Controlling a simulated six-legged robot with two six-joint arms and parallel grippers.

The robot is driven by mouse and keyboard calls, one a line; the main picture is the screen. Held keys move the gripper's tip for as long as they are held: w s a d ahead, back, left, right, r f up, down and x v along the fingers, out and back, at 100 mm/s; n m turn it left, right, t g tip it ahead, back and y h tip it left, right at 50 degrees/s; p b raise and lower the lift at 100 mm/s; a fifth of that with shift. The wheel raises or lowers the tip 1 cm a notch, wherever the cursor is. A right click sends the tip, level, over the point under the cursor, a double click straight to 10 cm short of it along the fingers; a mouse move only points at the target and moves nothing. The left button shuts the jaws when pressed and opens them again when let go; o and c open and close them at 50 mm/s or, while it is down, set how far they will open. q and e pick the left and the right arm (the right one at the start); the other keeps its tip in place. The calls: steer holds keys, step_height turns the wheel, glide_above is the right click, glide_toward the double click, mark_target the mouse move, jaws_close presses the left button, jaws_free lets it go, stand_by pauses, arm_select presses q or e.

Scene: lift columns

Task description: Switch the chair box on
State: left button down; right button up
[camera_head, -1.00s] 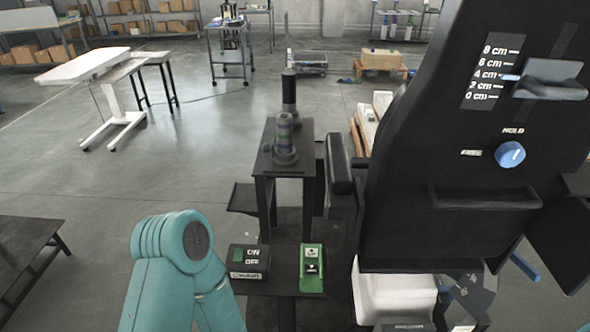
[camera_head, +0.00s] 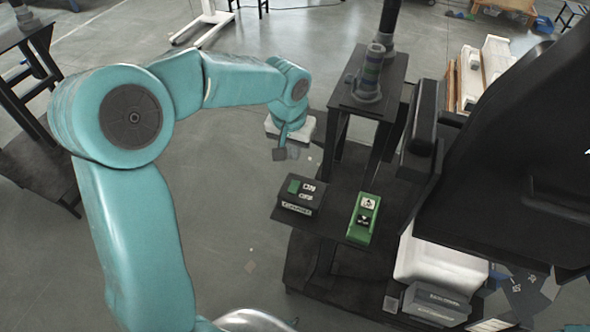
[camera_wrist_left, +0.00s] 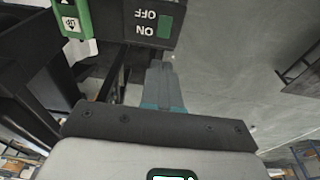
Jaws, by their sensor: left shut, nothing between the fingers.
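The chair box, a small black box (camera_head: 302,197) with white ON and OFF lettering and a green switch part beside ON, sits on a dark shelf in the head view. I cannot tell which way its switch is set. It shows upside down at the top of the left wrist view (camera_wrist_left: 150,24). My left gripper (camera_head: 284,153) is shut and empty, above and slightly left of the box, apart from it. Its fingers (camera_wrist_left: 162,82) point toward the box in the wrist view. My right gripper is not in view.
A green box with arrow buttons (camera_head: 363,218) stands just right of the black box. Behind it is a dark stand (camera_head: 372,98) with a cylindrical post. The large black chair back (camera_head: 510,190) fills the right. Open floor lies left of the box.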

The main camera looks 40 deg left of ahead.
arm_select(q)
steer(key=r, duration=0.1)
steer(key=p, duration=0.2)
glide_toward(296, 182)
steer(key=f, duration=0.4)
steer(key=w+f, duration=0.1)
steer(key=f, duration=0.2)
steer(key=shift+a, duration=0.1)
steer(key=shift+r, duration=0.1)
